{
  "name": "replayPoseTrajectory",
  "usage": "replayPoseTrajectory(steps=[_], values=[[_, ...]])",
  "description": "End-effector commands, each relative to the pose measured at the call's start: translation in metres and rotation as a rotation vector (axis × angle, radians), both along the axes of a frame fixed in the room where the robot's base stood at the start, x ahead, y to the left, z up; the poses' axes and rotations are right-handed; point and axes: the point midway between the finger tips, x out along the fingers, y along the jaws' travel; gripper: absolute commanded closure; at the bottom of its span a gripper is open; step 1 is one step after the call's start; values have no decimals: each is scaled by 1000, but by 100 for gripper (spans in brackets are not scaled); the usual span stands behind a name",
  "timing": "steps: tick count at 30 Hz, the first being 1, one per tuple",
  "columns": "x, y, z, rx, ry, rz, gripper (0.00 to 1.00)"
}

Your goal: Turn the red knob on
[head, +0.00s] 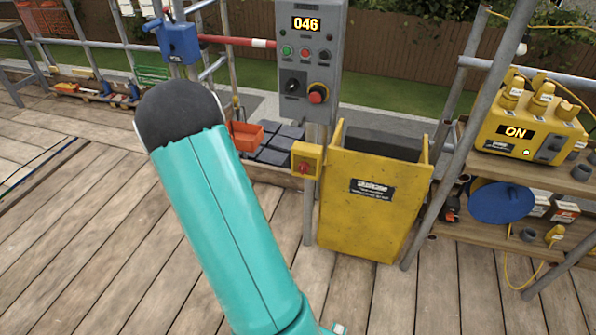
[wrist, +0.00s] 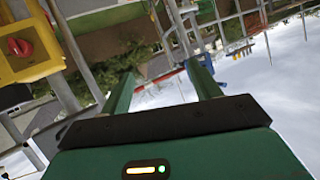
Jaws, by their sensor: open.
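The red knob (head: 304,169) sits on the front of a small yellow box (head: 314,153) fixed to a post beside the yellow chute. In the wrist view the red knob (wrist: 19,47) is at the upper left on its yellow box (wrist: 37,22), off to the left of my fingers. The knob's setting is too small to read. My gripper (wrist: 163,70) is open, with its two green fingers apart and nothing between them. It is not touching the knob. The head view shows my teal arm but not the gripper.
A grey control panel (head: 334,55) with a display reading 046 and a red button (head: 317,94) stands above the box. The yellow chute (head: 350,220) is right of it. A yellow unit (head: 520,120) marked ON sits on a shelf at right. Scaffold poles stand around; the deck is clear.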

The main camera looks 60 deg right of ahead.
Motion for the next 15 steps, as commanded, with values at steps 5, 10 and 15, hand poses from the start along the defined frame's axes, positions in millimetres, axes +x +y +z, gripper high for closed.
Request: replayPoseTrajectory(steps=[5,10,15], values=[[-53,-72,-72,-115,-18,-188,38],[-118,-117,-133,-253,-18,-344,38],[-177,-136,-177,-376,-2,-449,38]])
